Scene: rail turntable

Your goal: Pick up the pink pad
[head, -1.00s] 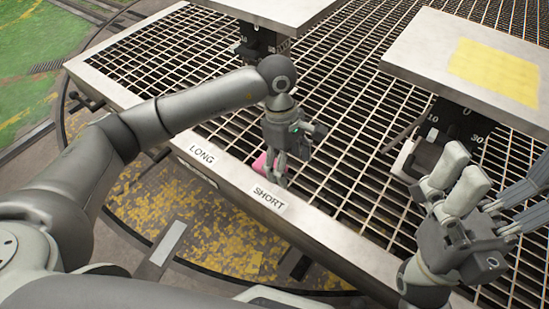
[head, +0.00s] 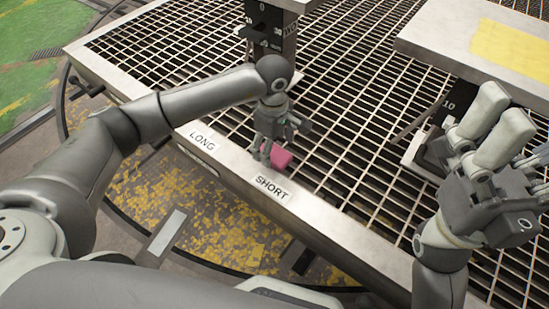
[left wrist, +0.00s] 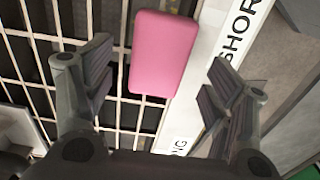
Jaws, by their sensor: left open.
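The pink pad (head: 281,157) lies on the metal grating beside the rim, near the "SHORT" label. In the left wrist view the pink pad (left wrist: 163,53) is a rounded block lying along the rim's inner edge, ahead of and between the two fingers. My left gripper (head: 264,155) points down just left of the pad in the head view, partly in front of it. In the left wrist view my left gripper (left wrist: 157,80) is open, with nothing between its pads. My right gripper (head: 487,125) is raised at the right, away from the pad, with two pale fingers apart.
The rim carries a "LONG" label (head: 202,141) and a "SHORT" label (head: 272,189). A raised plate with a yellow patch (head: 515,52) stands at the right on a black numbered post. Another black post (head: 268,30) stands at the back. Open grating (head: 345,130) lies between them.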

